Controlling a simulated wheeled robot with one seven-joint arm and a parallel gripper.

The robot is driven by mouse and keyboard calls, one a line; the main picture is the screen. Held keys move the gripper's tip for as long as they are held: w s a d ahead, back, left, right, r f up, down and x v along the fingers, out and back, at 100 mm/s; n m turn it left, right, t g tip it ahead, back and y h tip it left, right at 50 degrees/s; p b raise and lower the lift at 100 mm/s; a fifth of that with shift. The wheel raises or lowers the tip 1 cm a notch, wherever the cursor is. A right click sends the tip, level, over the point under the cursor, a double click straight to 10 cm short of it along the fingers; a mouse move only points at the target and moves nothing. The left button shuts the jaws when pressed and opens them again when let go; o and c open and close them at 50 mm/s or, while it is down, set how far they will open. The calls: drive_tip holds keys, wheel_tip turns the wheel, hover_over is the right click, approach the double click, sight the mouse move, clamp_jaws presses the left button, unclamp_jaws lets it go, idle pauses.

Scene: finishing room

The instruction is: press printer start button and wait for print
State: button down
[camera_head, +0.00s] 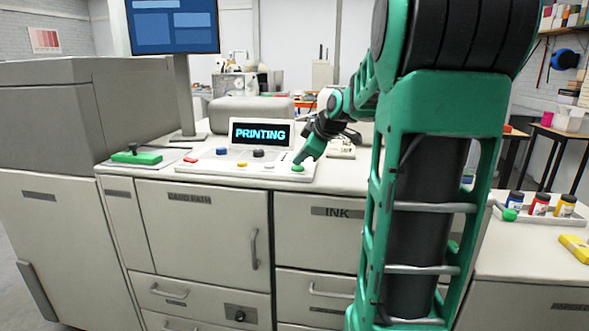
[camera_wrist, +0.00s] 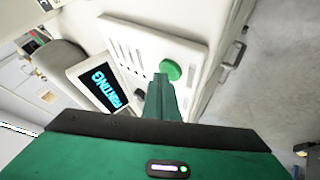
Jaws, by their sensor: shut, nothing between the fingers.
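The printer (camera_head: 225,195) is a large grey-white machine with a sloped control panel (camera_head: 235,168). Its small display (camera_head: 262,133) reads PRINTING in cyan, and the same display (camera_wrist: 98,85) shows in the wrist view. The round green start button (camera_head: 298,168) is at the panel's right end. It also shows in the wrist view (camera_wrist: 171,70). My green gripper (camera_head: 303,157) is shut and empty, pointing down just over the button. In the wrist view the closed fingertips (camera_wrist: 160,80) are right beside the button's edge; I cannot tell whether they touch it.
A green block with a knob (camera_head: 136,156) lies on a flat grey plate left of the panel. A monitor (camera_head: 172,25) stands behind. At right, a tray (camera_head: 545,217) holds ink bottles (camera_head: 540,204), with a yellow object (camera_head: 576,247) in front. My arm hides the printer's middle right.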

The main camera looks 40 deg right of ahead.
sight(300, 168)
drive_tip(key=shift+r, duration=0.75)
drive_tip(key=shift+r, duration=0.1)
drive_tip(key=shift+r, duration=2.4)
